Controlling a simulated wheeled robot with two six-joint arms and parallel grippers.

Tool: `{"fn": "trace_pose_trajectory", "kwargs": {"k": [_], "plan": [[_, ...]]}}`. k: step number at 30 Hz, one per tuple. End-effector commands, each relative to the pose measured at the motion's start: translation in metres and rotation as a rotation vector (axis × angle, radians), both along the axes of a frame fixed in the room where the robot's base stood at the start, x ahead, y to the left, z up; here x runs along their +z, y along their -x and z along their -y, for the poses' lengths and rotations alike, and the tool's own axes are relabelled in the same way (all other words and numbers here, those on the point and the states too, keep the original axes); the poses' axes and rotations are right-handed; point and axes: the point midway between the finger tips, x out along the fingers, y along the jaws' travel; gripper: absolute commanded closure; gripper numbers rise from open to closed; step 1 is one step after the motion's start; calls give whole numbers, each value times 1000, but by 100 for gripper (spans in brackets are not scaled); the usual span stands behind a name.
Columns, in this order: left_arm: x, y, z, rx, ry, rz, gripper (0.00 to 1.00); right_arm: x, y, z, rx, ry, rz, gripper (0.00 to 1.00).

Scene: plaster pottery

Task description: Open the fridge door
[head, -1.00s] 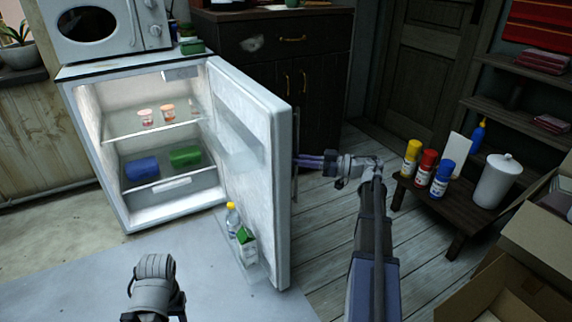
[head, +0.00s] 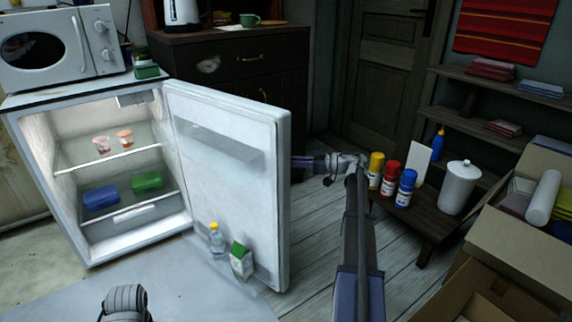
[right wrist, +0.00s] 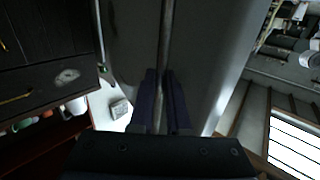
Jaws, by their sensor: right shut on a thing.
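The white fridge (head: 70,240) stands at the left with its door (head: 245,190) swung wide open toward the right, the lit inside showing. My right gripper (head: 296,163) is at the outer side of the door, its fingertips partly hidden behind the door edge. In the right wrist view my right gripper (right wrist: 161,85) is shut on the door handle (right wrist: 166,40), a long narrow bar along the grey door face. Only a grey part of my left arm shows at the bottom left; its jaws are out of view.
The door shelf holds a bottle (head: 217,240) and a green and white carton (head: 241,261). A microwave (head: 60,45) is on the fridge. A low bench (head: 440,228) with paint bottles and an open cardboard box (head: 520,210) stand right of my right arm. The floor between is clear.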

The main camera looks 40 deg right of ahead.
Motion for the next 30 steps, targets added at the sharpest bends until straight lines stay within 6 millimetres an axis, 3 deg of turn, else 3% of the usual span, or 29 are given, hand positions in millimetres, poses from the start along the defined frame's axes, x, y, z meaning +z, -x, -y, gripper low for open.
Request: {"fn": "trace_pose_trajectory", "kwargs": {"k": [11,12,19,30], "plan": [[0,0,0,0,0,0,50,0,-2,0,-1,0,0,100],[0,0,0,0,0,0,50,0,-2,0,-1,1,-1,83],[0,0,0,0,0,0,50,0,-1,1,-1,0,0,57],[0,0,0,0,0,0,50,0,1,3,-1,0,0,55]]}}
